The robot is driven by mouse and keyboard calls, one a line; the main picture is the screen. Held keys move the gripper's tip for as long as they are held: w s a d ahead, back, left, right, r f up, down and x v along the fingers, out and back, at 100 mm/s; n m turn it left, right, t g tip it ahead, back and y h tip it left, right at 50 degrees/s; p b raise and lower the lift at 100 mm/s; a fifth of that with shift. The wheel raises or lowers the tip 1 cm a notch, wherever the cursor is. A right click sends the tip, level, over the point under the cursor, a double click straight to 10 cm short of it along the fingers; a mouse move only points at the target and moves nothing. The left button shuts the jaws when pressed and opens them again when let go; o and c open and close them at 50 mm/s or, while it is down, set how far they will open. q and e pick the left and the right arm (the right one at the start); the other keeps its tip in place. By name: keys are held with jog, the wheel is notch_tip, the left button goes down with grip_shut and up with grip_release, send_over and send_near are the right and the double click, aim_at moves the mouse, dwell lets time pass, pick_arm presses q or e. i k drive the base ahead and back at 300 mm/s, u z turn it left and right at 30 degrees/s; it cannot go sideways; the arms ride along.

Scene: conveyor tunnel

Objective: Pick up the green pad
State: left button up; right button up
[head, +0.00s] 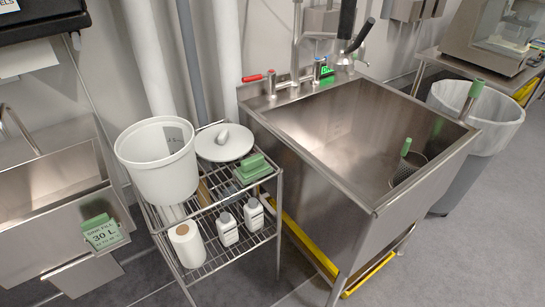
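A green pad (251,167) with a raised, handle-like top lies on the upper shelf of a wire rack (237,203), near its right side. It sits in front of a round white lid (224,143) and beside the steel sink (335,130). Another green piece (95,221) sits at the top of a "30 L" sign on the left basin. Neither of my grippers is in view.
A white bucket (160,165) stands on the rack's left. Two white bottles (228,229) (253,214) and a paper roll (186,245) are lower down. The sink holds a green-handled strainer (406,165). A lined bin (470,120) stands right. Front-right floor is clear.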

aim_at(251, 169)
jog(key=i, duration=0.35)
jog(key=u, duration=2.35)
jog(key=k, duration=0.65)
jog(key=z, duration=1.4)
jog(key=i, duration=0.5)
